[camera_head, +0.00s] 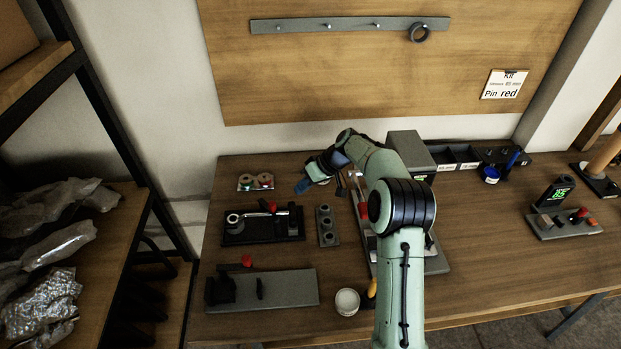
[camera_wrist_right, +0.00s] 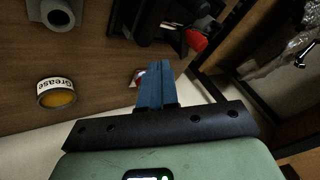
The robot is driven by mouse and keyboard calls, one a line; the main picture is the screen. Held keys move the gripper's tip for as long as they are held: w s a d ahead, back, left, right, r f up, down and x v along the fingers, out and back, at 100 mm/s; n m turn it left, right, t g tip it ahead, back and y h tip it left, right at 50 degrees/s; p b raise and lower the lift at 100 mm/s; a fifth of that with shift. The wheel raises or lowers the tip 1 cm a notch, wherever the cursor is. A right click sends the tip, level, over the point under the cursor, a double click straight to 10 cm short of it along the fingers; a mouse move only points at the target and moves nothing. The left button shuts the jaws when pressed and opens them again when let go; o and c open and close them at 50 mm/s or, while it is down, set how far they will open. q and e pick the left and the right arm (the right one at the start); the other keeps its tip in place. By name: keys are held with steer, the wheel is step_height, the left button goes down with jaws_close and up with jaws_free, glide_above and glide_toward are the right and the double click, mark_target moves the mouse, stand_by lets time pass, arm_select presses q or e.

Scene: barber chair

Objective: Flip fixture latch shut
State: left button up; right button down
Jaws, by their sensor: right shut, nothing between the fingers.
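A grey plate (camera_head: 290,290) lies at the front left of the bench in the head view. A black clamp-like block (camera_head: 221,290) stands on its left end, with a red-tipped lever (camera_head: 247,262) raised above the plate; I take this as the fixture and latch. My right gripper (camera_head: 301,186) reaches leftward over the back of the bench, well behind that plate. In the right wrist view its blue fingers (camera_wrist_right: 155,86) are together and empty. A red knob on a black device (camera_wrist_right: 195,40) shows beyond them; I cannot tell which device. My left gripper is not in view.
A black tray (camera_head: 262,228) with a wrench and red part lies between gripper and plate. A grey holed block (camera_head: 327,226) and white jar (camera_head: 347,301) stand nearby. A grease tin (camera_wrist_right: 57,93) shows in the wrist view. A shelf with bags (camera_head: 50,240) stands left.

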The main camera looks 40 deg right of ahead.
steer(key=x, duration=0.3)
steer(key=shift+w+a+f, duration=0.1)
steer(key=shift+w+a, duration=0.1)
steer(key=shift+a, duration=0.1)
steer(key=shift+w+a, duration=0.2)
steer(key=shift+a, duration=1)
steer(key=shift+a+p, duration=0.3)
steer(key=shift+a, duration=0.25)
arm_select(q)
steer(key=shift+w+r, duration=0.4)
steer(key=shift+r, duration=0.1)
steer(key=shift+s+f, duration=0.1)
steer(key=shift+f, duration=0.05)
arm_select(e)
steer(key=shift+a, duration=0.1)
steer(key=shift+a, duration=0.1)
arm_select(q)
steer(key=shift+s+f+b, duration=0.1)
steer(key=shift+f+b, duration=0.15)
steer(key=shift+b, duration=0.05)
arm_select(e)
steer(key=shift+s+a+m, duration=0.1)
steer(key=shift+m, duration=0.2)
